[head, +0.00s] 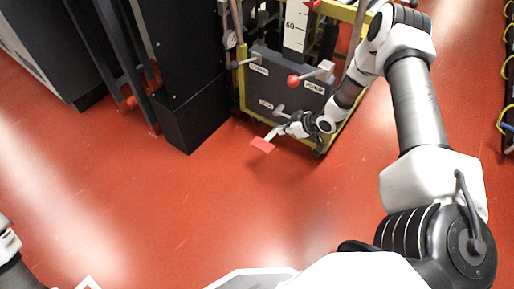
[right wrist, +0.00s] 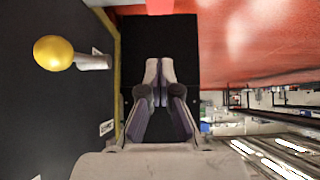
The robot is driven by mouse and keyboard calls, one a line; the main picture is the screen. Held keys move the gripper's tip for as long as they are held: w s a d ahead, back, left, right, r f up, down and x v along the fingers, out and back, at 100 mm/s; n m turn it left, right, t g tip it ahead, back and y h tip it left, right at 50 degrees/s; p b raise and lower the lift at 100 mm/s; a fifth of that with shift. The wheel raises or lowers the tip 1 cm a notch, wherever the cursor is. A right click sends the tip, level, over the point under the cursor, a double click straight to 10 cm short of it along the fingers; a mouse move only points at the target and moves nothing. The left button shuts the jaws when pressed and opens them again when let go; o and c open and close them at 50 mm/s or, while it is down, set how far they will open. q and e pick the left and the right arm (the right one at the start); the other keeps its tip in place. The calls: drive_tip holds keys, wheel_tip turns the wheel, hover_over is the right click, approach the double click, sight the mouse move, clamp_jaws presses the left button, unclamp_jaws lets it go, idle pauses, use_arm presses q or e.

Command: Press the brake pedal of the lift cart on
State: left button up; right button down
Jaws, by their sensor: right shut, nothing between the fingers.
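The lift cart (head: 262,88) has a yellow frame and a dark front panel with labelled controls. A red pedal plate (head: 262,144) on a pale stem sticks out low at its front, over the floor; I take it for the brake pedal. Whether it is pressed I cannot tell. My right gripper (head: 284,130) is shut and empty, close beside the stem; whether they touch is unclear. In the right wrist view the closed fingers (right wrist: 158,68) point toward a red piece (right wrist: 160,6) at the top edge. My left gripper is not in view.
A red-knobbed lever (head: 294,81) and a small lower lever (head: 279,111) stick out from the panel. A yellow knob (right wrist: 53,53) shows in the right wrist view. A black cabinet (head: 190,75) stands left of the cart. The red floor (head: 190,215) in front is clear.

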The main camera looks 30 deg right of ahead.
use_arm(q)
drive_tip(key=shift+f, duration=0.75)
use_arm(e)
drive_tip(key=shift+d+f, duration=0.1)
drive_tip(key=shift+f, duration=0.45)
drive_tip(key=b, duration=0.7)
hover_over(261, 143)
drive_tip(key=s+d, duration=0.1)
drive_tip(key=s, duration=0.2)
wheel_tip(261, 143, down, 8)
drive_tip(key=shift+w+r, duration=0.15)
drive_tip(key=shift+r, duration=0.1)
drive_tip(key=f+b, duration=0.2)
drive_tip(key=f, duration=0.1)
drive_tip(key=shift+w+f, duration=0.2)
drive_tip(key=shift+f, duration=0.15)
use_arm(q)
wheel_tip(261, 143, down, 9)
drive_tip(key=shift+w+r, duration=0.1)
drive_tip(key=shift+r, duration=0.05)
